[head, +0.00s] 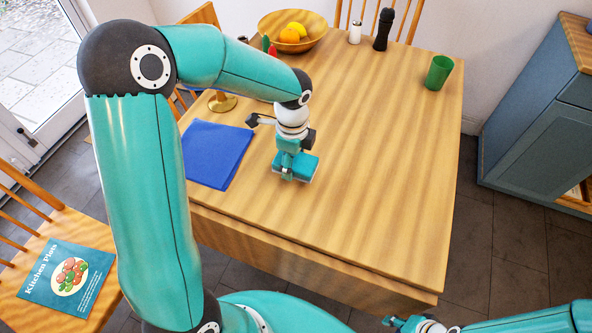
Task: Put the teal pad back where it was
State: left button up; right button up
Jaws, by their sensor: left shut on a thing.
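My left gripper (290,170) points down over the wooden table (370,190), near its front left part. It is shut on the teal pad (308,166), a small flat block with a pale underside. The pad is at or just above the tabletop; I cannot tell if it touches. The gripper fingers hide part of the pad. My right gripper (398,323) shows only partly at the bottom edge, below the table's front edge, and its jaws are not clear.
A blue cloth (213,154) lies left of the pad. Behind stand a fruit bowl (270,25), a white shaker (355,33), a dark mill (383,30) and a green cup (438,73). A book (66,278) lies on a chair at left. The table's right half is clear.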

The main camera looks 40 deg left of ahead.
pick_arm(q)
jog(key=shift+f, duration=1.85)
jog(key=o, duration=1.1)
jog(key=shift+f, duration=0.1)
jog(key=shift+r, duration=0.4)
notch_tip(320, 180, up, 12)
jog(key=shift+f+p, duration=0.25)
jog(key=shift+p, duration=0.15)
